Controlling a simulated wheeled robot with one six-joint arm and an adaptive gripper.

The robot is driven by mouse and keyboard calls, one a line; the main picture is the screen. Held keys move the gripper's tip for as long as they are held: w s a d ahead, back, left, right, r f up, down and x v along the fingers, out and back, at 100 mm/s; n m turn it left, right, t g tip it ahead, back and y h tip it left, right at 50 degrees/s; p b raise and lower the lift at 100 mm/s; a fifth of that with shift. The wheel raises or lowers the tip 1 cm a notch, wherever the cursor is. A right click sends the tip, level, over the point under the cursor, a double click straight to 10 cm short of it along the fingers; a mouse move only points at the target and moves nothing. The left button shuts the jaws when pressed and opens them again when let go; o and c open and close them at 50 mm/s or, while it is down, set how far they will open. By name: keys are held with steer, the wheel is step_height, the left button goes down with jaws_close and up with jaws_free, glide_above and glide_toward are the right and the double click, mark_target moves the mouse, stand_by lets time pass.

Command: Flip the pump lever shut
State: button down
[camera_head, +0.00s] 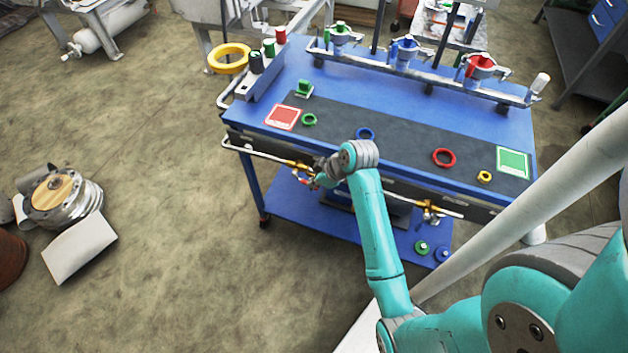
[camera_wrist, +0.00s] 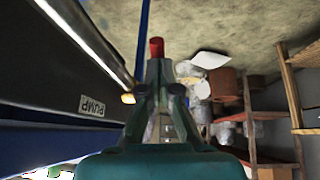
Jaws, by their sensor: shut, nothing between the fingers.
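My gripper (camera_head: 322,172) is at the front left edge of the blue cart, beside a brass valve (camera_head: 297,164) on a silver pipe. In the wrist view its fingers (camera_wrist: 159,72) are shut and hold nothing. A red lever end (camera_wrist: 157,47) shows just beyond the fingertips; whether they touch it I cannot tell. The PUMP label (camera_wrist: 92,106) is on the dark cart side, left of the fingers. A small brass part (camera_wrist: 128,98) shows by the pipe. The gripper and wrist partly hide the valve, so the lever's exact angle is unclear.
A second brass valve (camera_head: 430,210) is on the front right pipe.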

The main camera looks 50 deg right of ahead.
steer(key=shift+s+f+t+y, duration=0.15)
steer(key=shift+f+t+y, duration=0.15)
steer(key=shift+f+t, duration=0.45)
steer(key=shift+w+a+f, duration=0.1)
steer(key=shift+w+f, duration=0.1)
steer(key=shift+f, duration=0.35)
steer(key=shift+w+f, duration=0.15)
steer(key=shift+f, duration=0.45)
